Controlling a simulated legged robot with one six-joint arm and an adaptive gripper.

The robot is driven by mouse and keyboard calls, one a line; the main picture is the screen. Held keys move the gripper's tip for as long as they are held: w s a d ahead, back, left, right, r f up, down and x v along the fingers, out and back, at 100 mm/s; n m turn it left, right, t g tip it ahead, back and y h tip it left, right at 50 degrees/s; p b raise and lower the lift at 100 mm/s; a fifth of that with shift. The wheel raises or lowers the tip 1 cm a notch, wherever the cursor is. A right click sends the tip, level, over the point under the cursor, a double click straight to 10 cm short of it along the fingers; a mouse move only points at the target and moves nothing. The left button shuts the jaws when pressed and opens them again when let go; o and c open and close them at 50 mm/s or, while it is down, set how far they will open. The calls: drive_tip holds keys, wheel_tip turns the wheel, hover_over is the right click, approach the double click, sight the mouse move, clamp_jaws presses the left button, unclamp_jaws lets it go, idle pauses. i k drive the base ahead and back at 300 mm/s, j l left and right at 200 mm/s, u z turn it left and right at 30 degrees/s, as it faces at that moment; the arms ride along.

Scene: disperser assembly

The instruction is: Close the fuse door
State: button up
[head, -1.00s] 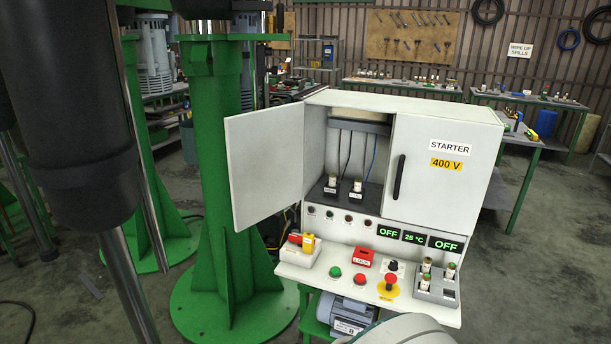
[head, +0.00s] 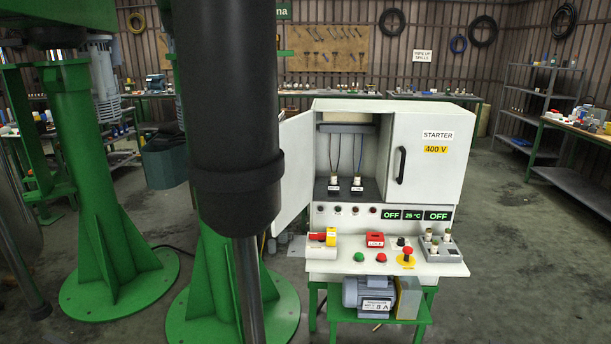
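The white starter cabinet (head: 384,108) stands right of centre in the head view. Its left door, the fuse door (head: 296,165), stands open, swung out to the left. A dark cylinder in front hides part of its outer side. Inside the open compartment, two fuses (head: 333,180) (head: 357,180) sit in holders on a dark shelf, with cables above them. The right door (head: 432,165) is shut and has a black handle (head: 401,165). My gripper is not in view.
A large dark cylinder (head: 228,110) with a metal rod (head: 247,280) hangs close in front, left of the cabinet. Green stands (head: 105,240) are at the left. A control shelf (head: 385,265) with buttons juts out below the doors. Floor to the right is clear.

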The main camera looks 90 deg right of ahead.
sight(296, 132)
drive_tip(key=i+l+z, duration=0.1)
drive_tip(key=i+z, duration=0.65)
drive_tip(key=z, duration=0.15)
drive_tip(key=i+j+z, duration=0.2)
drive_tip(key=i+z, duration=0.3)
drive_tip(key=i+l+z, duration=0.1)
drive_tip(key=i+z, duration=0.15)
drive_tip(key=z, duration=0.25)
drive_tip(key=i+z, duration=0.25)
drive_tip(key=z, duration=0.25)
drive_tip(key=i+z, duration=0.25)
drive_tip(key=z, duration=1.4)
drive_tip(key=i+j+u, duration=0.1)
drive_tip(key=j+u, duration=0.2)
